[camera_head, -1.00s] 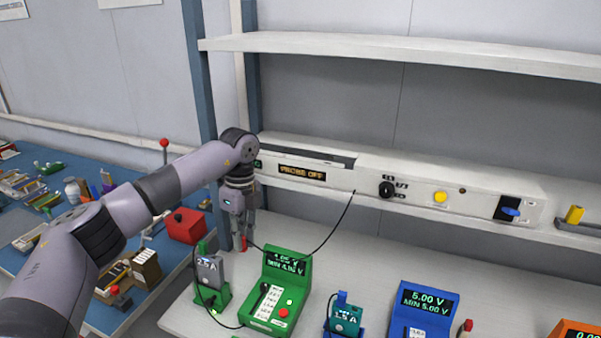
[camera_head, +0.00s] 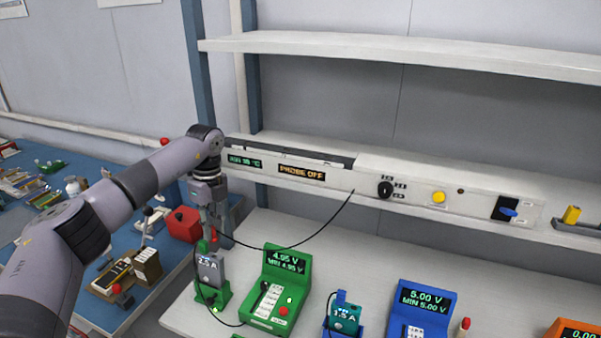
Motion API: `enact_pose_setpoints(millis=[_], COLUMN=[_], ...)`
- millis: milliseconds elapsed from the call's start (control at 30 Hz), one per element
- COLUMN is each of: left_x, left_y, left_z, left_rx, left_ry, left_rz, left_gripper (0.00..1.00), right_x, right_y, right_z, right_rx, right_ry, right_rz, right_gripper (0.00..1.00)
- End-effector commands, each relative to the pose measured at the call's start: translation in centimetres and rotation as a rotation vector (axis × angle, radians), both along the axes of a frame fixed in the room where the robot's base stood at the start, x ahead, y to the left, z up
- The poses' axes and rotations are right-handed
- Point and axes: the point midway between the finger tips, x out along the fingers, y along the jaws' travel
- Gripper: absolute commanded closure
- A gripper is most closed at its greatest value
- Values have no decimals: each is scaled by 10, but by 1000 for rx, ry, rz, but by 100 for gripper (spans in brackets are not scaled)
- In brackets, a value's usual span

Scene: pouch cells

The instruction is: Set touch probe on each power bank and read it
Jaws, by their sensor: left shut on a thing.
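My left gripper (camera_head: 213,232) points down just above and behind the grey power bank (camera_head: 210,268). The grey power bank stands upright in a green holder. Whether the probe touches it cannot be told. A teal power bank (camera_head: 345,320) stands in a blue holder. The green meter (camera_head: 287,290) shows 4.95 V, and the blue meter (camera_head: 424,310) shows 5.00 V. The panel's display (camera_head: 302,172) reads PROBE OFF. My right gripper is not in view.
The white panel (camera_head: 460,185) with a black knob, yellow button and blue switch runs along the back. An orange meter (camera_head: 575,332) is cut off at right. A red box (camera_head: 184,225) stands left of my gripper. Cables loop between holders and meters.

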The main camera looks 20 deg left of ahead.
Motion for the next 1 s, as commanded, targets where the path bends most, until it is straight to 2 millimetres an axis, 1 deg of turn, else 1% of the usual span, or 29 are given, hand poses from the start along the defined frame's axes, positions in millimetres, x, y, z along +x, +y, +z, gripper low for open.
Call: enact_pose_setpoints(millis=[267,800,1000], left_x=[0,0,0], left_y=[0,-1,-1], left_z=[-4,-46,-50], left_rx=[0,0,0], left_ry=[0,-1,-2], left_rz=[1,5,6], left_gripper=[100,100,100], right_x=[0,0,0], right_y=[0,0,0], right_z=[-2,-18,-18], right_rx=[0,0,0], right_ry=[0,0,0], right_rz=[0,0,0], right_gripper=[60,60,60])
